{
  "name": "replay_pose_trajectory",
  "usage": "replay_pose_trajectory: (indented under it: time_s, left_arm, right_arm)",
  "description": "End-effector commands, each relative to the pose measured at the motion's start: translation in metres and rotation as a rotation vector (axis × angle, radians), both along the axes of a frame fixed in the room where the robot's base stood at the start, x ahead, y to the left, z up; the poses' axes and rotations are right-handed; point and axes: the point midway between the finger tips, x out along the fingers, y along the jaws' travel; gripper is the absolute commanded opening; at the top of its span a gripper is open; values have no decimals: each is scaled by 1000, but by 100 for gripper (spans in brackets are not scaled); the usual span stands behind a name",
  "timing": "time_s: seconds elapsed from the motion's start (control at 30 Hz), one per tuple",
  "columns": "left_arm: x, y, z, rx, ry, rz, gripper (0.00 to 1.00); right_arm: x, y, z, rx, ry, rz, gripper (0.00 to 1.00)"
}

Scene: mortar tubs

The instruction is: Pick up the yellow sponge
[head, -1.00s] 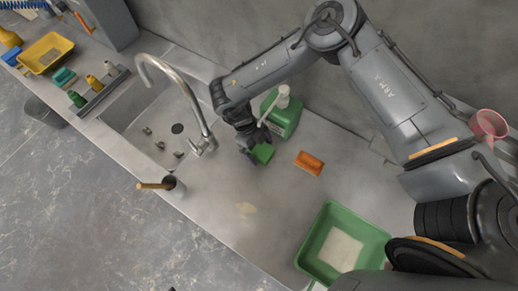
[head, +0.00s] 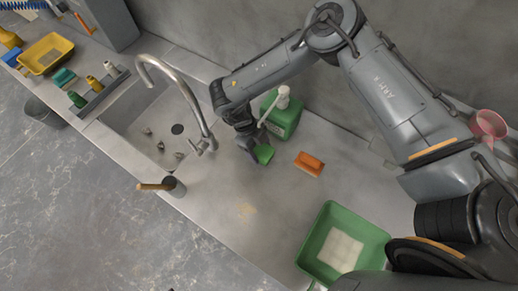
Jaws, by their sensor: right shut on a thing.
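My right gripper (head: 257,156) reaches down to the metal counter just in front of the green pump bottle (head: 283,120). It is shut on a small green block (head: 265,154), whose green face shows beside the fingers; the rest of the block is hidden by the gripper. I see no clearly yellow sponge; whether the held block has a yellow side cannot be told. An orange block-like item (head: 309,163) lies on the counter to the right of the gripper, apart from it. My left gripper is not in view.
A sink with a curved tap (head: 183,85) lies to the left. A green tub (head: 322,229) with a pale pad inside stands at the lower right. A cup with a wooden handle (head: 155,186) stands at the counter's front edge. A yellow tray (head: 45,53) is far left.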

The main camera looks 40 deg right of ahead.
Motion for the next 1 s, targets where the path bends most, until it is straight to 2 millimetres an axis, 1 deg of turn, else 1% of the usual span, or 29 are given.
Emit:
replay_pose_trajectory:
  time_s: [0.27, 0.4, 0.57, 0.7, 0.8, 1.0]
  left_arm:
    - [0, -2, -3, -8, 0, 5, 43]
    - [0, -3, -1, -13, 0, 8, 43]
    - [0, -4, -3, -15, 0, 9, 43]
    - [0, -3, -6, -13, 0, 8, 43]
    - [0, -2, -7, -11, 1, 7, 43]
    - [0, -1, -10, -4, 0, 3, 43]
  right_arm:
    - [0, 0, 4, 0, -1, 1, 39]
    - [1, 0, 20, 2, -3, 0, 39]
    - [-8, 31, 16, 2, 2, 6, 39]
    - [-16, 67, 16, 3, 3, 6, 39]
    - [-21, 91, 16, 2, 1, 6, 39]
    - [-31, 130, 16, 2, 1, 5, 39]
